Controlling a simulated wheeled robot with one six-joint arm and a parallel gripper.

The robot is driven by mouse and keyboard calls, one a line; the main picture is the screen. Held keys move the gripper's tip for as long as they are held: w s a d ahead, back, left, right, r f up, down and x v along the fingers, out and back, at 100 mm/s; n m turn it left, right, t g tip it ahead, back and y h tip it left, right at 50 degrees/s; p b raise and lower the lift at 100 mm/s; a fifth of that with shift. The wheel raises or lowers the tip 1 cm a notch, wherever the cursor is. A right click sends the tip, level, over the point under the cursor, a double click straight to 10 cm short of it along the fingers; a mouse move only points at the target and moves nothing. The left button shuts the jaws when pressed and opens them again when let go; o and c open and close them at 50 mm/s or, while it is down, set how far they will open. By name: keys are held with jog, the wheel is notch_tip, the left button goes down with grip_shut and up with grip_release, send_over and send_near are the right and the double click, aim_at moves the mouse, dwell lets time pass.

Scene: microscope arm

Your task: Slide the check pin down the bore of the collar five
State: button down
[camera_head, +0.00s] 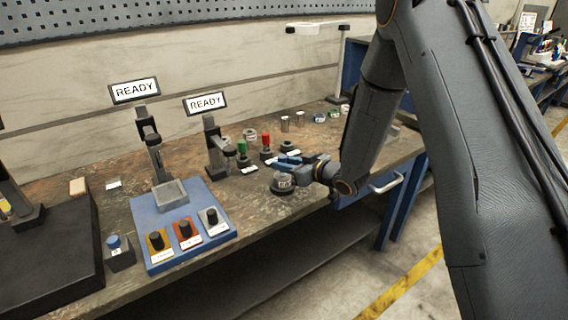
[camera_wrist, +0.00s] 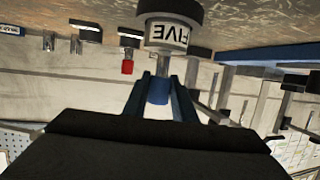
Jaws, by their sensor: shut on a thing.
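The collar five (camera_head: 283,183) is a grey ring piece with a white label, on a dark round base near the bench's front edge. It also shows, upside down, at the top of the wrist view (camera_wrist: 168,33) with "FIVE" readable. My gripper (camera_head: 293,163) is shut on the blue grip of the check pin (camera_wrist: 158,90), directly over the collar. The pin's grey shank reaches from the blue grip to the collar's top face. I cannot tell whether its tip is inside the bore, which is hidden from both views. The pin looks roughly upright.
Red-topped (camera_head: 266,139) and green-topped (camera_head: 242,147) pieces stand just behind the collar. A stand with a READY sign (camera_head: 206,103) is behind left. A blue panel with knobs (camera_head: 165,247) lies to the left. My arm comes in from the right.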

jog(key=shift+f+b, duration=0.55)
jog(key=shift+f, duration=0.3)
jog(key=c, duration=1.4)
grip_release()
jog(key=shift+s, duration=0.1)
jog(key=b+v, duration=0.1)
jog(key=v, duration=0.6)
jog(key=shift+s+d+r+b, duration=0.15)
jog(key=shift+d+b, duration=0.15)
jog(key=shift+b, duration=0.05)
